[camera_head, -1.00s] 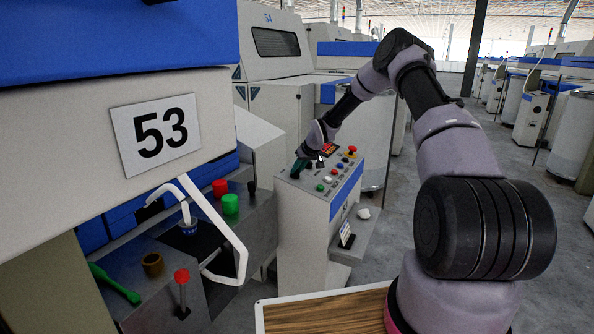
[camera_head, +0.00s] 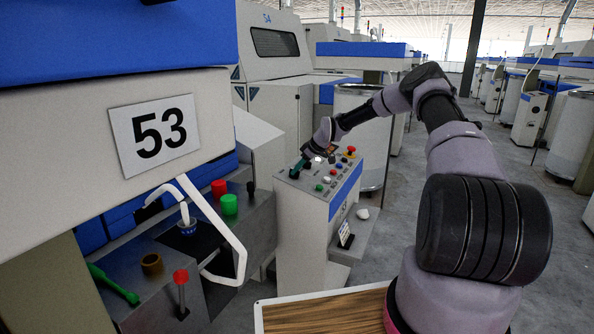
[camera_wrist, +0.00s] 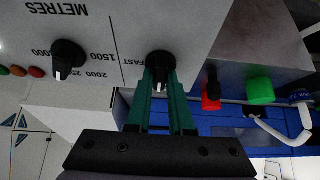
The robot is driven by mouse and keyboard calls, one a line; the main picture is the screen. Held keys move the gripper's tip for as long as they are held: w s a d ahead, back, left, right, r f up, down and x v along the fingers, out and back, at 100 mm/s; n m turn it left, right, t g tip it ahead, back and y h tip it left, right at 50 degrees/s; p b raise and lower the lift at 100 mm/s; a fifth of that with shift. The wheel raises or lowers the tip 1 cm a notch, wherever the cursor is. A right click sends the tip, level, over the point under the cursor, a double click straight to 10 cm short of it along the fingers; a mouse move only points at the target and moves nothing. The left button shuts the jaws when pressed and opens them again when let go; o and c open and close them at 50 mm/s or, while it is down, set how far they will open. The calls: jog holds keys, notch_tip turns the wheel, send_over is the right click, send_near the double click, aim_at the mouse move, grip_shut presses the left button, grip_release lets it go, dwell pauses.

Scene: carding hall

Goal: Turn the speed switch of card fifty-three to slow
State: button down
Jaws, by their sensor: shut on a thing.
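The plate reading 53 (camera_head: 153,134) is on the machine at left. The control console (camera_head: 302,222) stands beside it, with knobs and buttons on its sloping top. My gripper (camera_head: 296,170) is at the console's left end. In the wrist view its green fingers (camera_wrist: 161,92) are shut on a black rotary switch (camera_wrist: 161,62), one on each side. The upside-down word FAST (camera_wrist: 133,62) is printed left of this switch. A white mark shows on the switch between the fingers. No SLOW label is readable, and the fingers hide part of the switch.
A second black knob (camera_wrist: 68,58), under METRES, sits to the left in the wrist view. A red emergency button (camera_head: 350,151) is at the console's far end. A white bent handle (camera_head: 226,240), a red cap (camera_head: 219,187) and a green cap (camera_head: 230,204) are near the machine.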

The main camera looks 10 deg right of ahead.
jog(key=shift+d, duration=0.1)
dwell(0.3)
jog(key=c, duration=0.8)
grip_release()
jog(key=v, duration=1)
jog(key=shift+d+r, duration=0.15)
jog(key=shift+r, duration=0.15)
jog(key=shift+s, duration=0.1)
